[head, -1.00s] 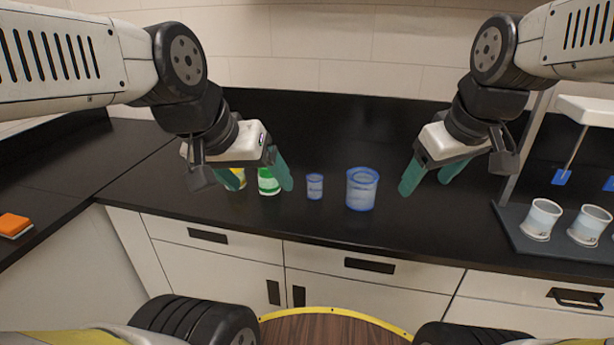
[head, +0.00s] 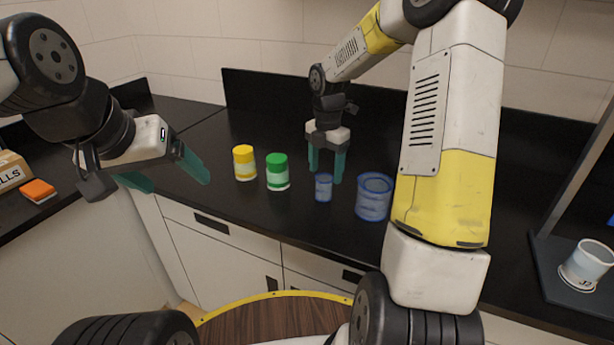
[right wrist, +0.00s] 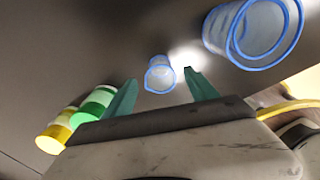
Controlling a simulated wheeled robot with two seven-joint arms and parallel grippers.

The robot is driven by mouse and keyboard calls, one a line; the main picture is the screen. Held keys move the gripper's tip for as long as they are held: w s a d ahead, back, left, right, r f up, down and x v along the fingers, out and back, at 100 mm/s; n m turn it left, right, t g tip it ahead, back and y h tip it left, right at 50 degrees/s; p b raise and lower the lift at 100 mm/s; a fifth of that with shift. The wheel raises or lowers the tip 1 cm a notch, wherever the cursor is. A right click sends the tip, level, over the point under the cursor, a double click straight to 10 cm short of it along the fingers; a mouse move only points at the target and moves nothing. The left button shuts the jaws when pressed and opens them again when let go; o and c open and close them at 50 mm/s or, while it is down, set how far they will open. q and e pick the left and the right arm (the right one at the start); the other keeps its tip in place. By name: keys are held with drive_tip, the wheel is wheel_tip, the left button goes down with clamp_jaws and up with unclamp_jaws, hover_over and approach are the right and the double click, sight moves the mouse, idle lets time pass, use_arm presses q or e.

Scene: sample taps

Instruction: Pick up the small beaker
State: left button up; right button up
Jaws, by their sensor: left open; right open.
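The small beaker (head: 323,188) is a small clear cup with blue edges, upright on the black counter. It also shows in the right wrist view (right wrist: 159,76), between and beyond the fingertips. My right gripper (head: 327,176) is open with teal fingers pointing down, just above and behind the small beaker; contact cannot be seen. Its fingers also show in the right wrist view (right wrist: 160,78). My left gripper (head: 172,182) is open and empty at the left, over the counter's front edge, away from the beaker.
A larger blue-edged beaker (head: 374,196) stands close to the right of the small one. A green-capped jar (head: 277,171) and a yellow-capped jar (head: 244,162) stand to the left. A white cup (head: 587,264) sits on a stand base (head: 552,262) at far right. An orange block (head: 38,190) lies far left.

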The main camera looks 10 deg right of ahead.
sight(324, 188)
wheel_tip(324, 188, down, 6)
drive_tip(key=shift+s+a+f, duration=0.1)
drive_tip(key=shift+a+f, duration=0.05)
drive_tip(key=shift+f, duration=0.1)
drive_tip(key=c, duration=1.4)
